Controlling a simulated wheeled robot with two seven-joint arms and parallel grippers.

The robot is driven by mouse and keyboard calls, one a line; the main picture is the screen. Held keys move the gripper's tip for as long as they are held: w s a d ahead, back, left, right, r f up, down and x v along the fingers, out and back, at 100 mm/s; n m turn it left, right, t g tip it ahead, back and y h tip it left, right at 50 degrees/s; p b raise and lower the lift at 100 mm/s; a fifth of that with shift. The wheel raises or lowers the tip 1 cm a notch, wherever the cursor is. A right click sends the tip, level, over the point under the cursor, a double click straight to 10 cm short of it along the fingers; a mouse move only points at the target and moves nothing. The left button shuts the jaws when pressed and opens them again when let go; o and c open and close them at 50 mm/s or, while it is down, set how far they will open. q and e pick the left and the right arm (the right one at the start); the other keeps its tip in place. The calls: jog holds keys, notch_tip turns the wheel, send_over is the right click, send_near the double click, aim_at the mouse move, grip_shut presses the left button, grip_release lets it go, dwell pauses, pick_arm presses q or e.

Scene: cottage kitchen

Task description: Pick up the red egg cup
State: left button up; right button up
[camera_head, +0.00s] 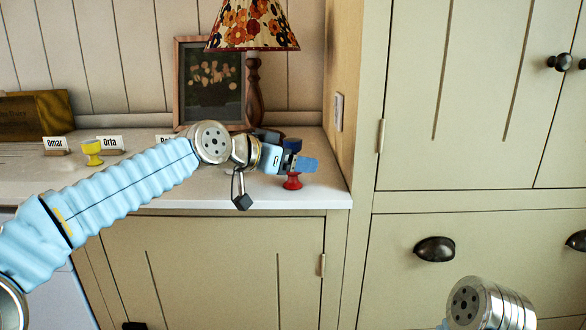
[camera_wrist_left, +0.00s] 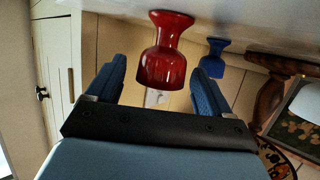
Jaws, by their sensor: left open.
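The red egg cup (camera_head: 292,182) stands on the white counter (camera_head: 325,193) near its front right corner. In the head view, my left gripper (camera_head: 303,164) covers the upper part of it. In the left wrist view, the red egg cup (camera_wrist_left: 163,62) appears upside down between the two blue fingers of my left gripper (camera_wrist_left: 160,78). The fingers are open, with a visible gap on each side of the cup. My right gripper is out of view.
A blue egg cup (camera_head: 292,144) stands behind the red one. A lamp (camera_head: 254,95) and a framed picture (camera_head: 212,85) are at the back. A yellow egg cup (camera_head: 92,151) and name cards (camera_head: 110,142) are left. A wooden panel (camera_head: 340,70) bounds the counter on the right.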

pick_arm(q)
jog(key=shift+w+d+f, duration=0.15)
jog(key=shift+w+d, duration=0.05)
jog(key=shift+w, duration=0.05)
jog(key=c, duration=1.1)
